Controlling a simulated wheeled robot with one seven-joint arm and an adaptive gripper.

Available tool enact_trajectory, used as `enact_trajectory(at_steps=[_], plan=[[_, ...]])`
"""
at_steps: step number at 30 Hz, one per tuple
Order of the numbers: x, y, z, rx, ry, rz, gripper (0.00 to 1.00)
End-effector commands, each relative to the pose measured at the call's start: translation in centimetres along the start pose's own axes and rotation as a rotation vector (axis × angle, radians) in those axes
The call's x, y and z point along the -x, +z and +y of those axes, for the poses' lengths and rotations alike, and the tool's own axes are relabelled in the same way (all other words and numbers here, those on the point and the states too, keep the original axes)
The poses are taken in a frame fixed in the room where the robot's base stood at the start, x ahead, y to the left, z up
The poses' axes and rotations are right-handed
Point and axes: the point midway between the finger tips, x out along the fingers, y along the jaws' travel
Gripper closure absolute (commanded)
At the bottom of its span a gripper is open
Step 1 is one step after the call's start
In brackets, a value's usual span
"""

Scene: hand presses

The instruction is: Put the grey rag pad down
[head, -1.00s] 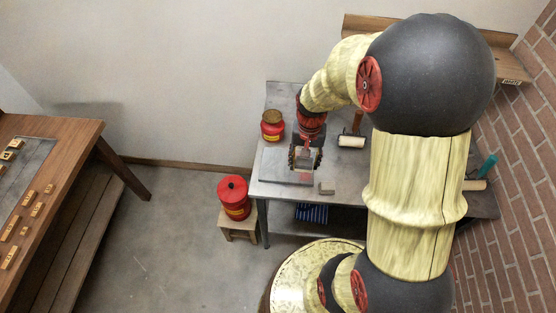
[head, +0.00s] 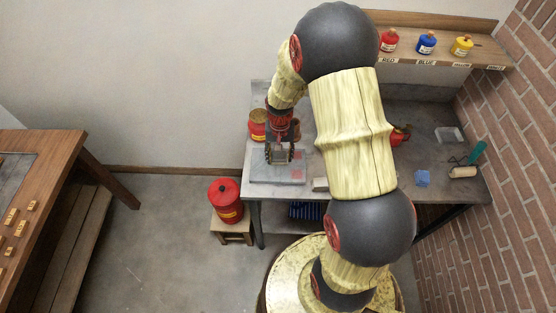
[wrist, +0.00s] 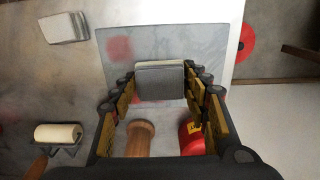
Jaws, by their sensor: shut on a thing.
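My gripper (head: 279,155) is shut on the grey rag pad (wrist: 160,82), a dark grey block with a paler layer on its far side. In the wrist view the pad sits between the fingertips. In the head view the gripper is over the grey ink slab (head: 262,178), at the table's left end. The slab (wrist: 200,45) carries a red smear (wrist: 120,48), left of the pad in the wrist view. I cannot tell whether the pad touches the slab.
A red can (head: 257,132) stands behind the slab, and a small grey block (head: 320,184) lies to its right. A roller (wrist: 58,133) and a wooden handle (wrist: 140,136) show in the wrist view. A red bin (head: 226,200) stands on a stool left of the table.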

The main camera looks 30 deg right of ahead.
Motion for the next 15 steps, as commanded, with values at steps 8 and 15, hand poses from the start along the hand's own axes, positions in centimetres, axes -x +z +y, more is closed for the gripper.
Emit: enact_trajectory(at_steps=[8, 15], plan=[[-1.6, -1.3, -0.5, 0.000, 0.000, 0.001, 0.78], [-4.7, -1.5, -0.6, 0.000, 0.001, -0.002, 0.78]])
